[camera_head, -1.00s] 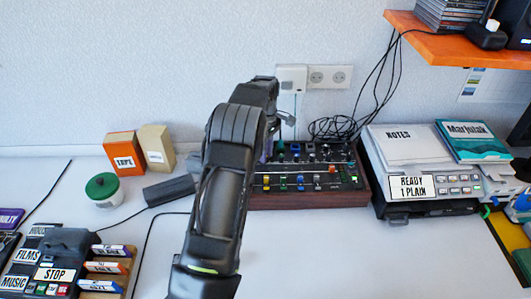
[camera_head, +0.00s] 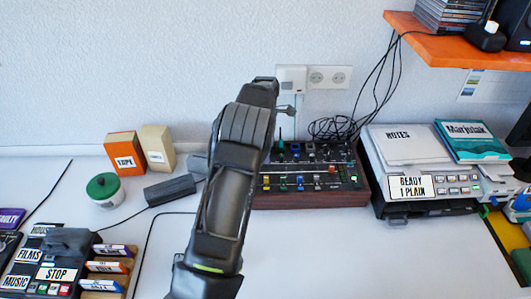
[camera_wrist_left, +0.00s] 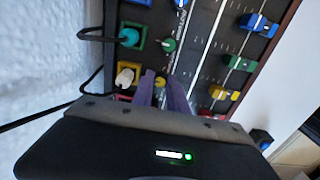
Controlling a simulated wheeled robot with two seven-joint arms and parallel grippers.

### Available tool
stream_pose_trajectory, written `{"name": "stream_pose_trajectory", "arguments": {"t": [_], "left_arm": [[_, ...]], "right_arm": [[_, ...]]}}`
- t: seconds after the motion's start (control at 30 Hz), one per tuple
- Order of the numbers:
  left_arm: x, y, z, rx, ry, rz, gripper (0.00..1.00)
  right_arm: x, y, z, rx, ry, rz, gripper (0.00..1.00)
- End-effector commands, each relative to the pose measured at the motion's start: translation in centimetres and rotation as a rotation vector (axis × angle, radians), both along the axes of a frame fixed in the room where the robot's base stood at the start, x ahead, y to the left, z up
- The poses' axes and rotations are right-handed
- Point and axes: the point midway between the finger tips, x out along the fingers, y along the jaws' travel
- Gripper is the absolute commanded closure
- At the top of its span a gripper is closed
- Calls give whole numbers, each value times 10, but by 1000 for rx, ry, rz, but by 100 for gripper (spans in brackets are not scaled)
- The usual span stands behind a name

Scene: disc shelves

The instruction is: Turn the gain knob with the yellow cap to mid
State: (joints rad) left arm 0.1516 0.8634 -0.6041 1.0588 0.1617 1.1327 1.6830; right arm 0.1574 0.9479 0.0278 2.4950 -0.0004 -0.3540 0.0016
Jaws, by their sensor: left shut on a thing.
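The mixer (camera_head: 310,201), a dark panel in a brown wooden case, stands at the back of the desk behind my left arm. In the left wrist view, the gain knob with the yellow cap (camera_wrist_left: 160,81) shows between the purple fingers of my left gripper (camera_wrist_left: 162,91). The gripper is shut on this knob, and the fingers hide part of it. How far the knob is turned cannot be read. A green-capped knob (camera_wrist_left: 168,45) sits beside it on the panel. In the head view my arm hides the left gripper and the yellow-capped knob. My right gripper is not in view.
Plugs with cables, one teal (camera_wrist_left: 129,38) and one white (camera_wrist_left: 125,77), stand close to the gripper. Colored sliders, such as the blue one (camera_wrist_left: 258,25), line the panel. A ready-sign device (camera_head: 430,207) stands right of the mixer.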

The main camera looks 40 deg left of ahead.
Motion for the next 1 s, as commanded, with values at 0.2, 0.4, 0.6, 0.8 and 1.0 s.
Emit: {"name": "stream_pose_trajectory", "arguments": {"t": [0.2, 0.4, 0.6, 0.8, 1.0], "left_arm": [[1, 1, 1, 3, -4, 2, 100], [1, 1, 1, 3, -4, 2, 77], [0, 1, 1, 1, -2, 1, 60], [0, 0, 0, 1, -2, 1, 60], [0, 0, 0, 1, -2, -19, 60]], "right_arm": [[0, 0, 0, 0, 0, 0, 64], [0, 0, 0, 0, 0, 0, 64], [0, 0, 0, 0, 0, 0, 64], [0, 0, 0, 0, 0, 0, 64], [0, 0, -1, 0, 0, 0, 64]]}}
